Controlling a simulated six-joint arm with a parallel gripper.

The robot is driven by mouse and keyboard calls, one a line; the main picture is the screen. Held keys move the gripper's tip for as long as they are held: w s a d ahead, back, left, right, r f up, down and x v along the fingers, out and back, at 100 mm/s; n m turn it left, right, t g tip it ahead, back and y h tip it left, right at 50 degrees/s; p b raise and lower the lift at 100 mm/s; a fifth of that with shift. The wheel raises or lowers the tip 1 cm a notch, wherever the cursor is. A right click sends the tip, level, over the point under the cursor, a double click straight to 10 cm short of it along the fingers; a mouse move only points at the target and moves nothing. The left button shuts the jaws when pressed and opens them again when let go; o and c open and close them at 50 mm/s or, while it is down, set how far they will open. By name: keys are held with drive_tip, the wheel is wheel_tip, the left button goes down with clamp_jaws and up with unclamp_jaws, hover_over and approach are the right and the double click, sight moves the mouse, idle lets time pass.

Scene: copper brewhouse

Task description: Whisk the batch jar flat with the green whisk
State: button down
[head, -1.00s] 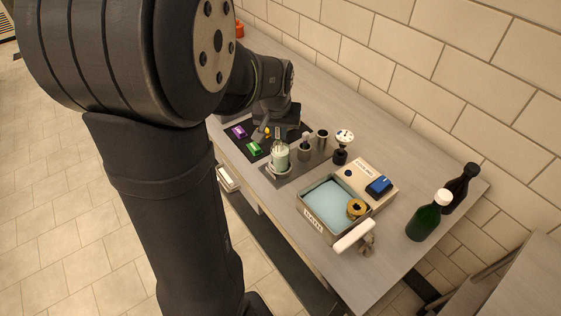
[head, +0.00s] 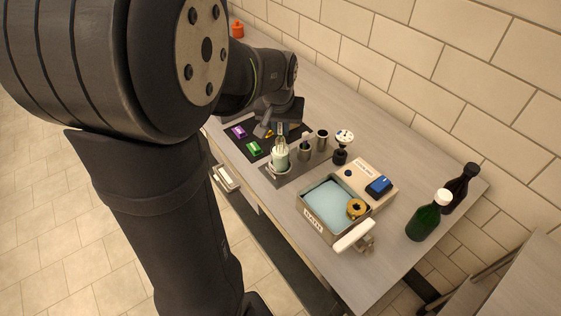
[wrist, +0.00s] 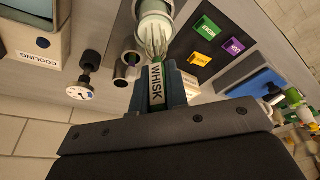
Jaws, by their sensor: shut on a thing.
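The whisk (wrist: 156,85), with a green handle labelled WHISK and wire loops, is clamped between the fingers of my gripper (wrist: 161,76). The batch jar (head: 280,161), pale and round, stands upright on the bench. In the wrist view the wire loops point at the mouth of the jar (wrist: 154,18) and overlap it. In the head view the whisk wires (head: 281,144) show above the jar's rim; how deep they reach is hidden. My gripper is above the jar, partly hidden by my arm in the head view.
Green (head: 254,149), purple (head: 239,132) and yellow (head: 269,133) blocks lie left of the jar. Metal cups (head: 305,152) and a dial on a black stand (head: 342,148) are to the right. Beyond are a BATH tray (head: 314,226), a COOLING box (head: 367,177) and bottles (head: 424,221).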

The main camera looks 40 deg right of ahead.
drive_tip(key=shift+r, duration=3.5)
drive_tip(key=shift+r, duration=1.5)
